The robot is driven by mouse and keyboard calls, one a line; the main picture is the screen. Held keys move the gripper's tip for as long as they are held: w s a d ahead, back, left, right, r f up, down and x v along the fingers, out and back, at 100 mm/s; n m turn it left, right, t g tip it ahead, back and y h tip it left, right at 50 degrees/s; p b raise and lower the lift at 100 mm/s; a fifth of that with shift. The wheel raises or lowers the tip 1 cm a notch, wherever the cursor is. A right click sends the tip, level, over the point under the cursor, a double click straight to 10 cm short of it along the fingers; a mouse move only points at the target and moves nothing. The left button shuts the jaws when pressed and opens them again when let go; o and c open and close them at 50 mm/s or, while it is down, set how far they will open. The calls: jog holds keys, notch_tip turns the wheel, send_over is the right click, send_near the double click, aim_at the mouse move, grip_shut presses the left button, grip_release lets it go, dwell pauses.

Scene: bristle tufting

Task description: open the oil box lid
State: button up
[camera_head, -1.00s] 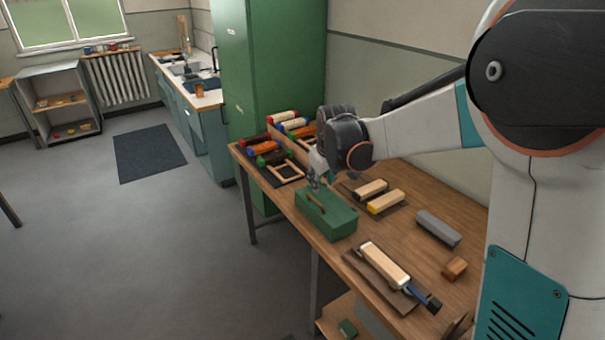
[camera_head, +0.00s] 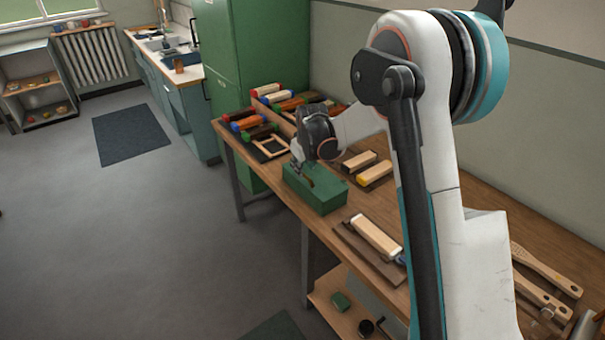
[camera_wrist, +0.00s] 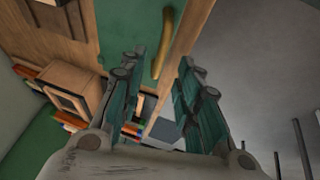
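The green oil box (camera_head: 318,195) stands on the wooden bench with its lid down. A brass handle (camera_wrist: 163,45) sits on the green lid in the wrist view. My gripper (camera_head: 301,170) is right over the lid, near the handle, pointing down. In the wrist view my gripper (camera_wrist: 160,95) has its two teal-padded fingers spread apart with nothing between them. The handle lies ahead of the gap between the fingers. I cannot tell whether a fingertip touches the lid.
Brush blocks (camera_head: 375,172) lie right of the box, and a long pale block on a dark board (camera_head: 376,236) lies nearer. Coloured rolls and a small wooden frame (camera_head: 270,147) are behind it. A green cabinet (camera_head: 250,60) stands at the back. The floor left of the bench is clear.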

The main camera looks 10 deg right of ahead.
jog(key=shift+b+x, duration=0.4)
jog(key=shift+x, duration=1.4)
grip_shut()
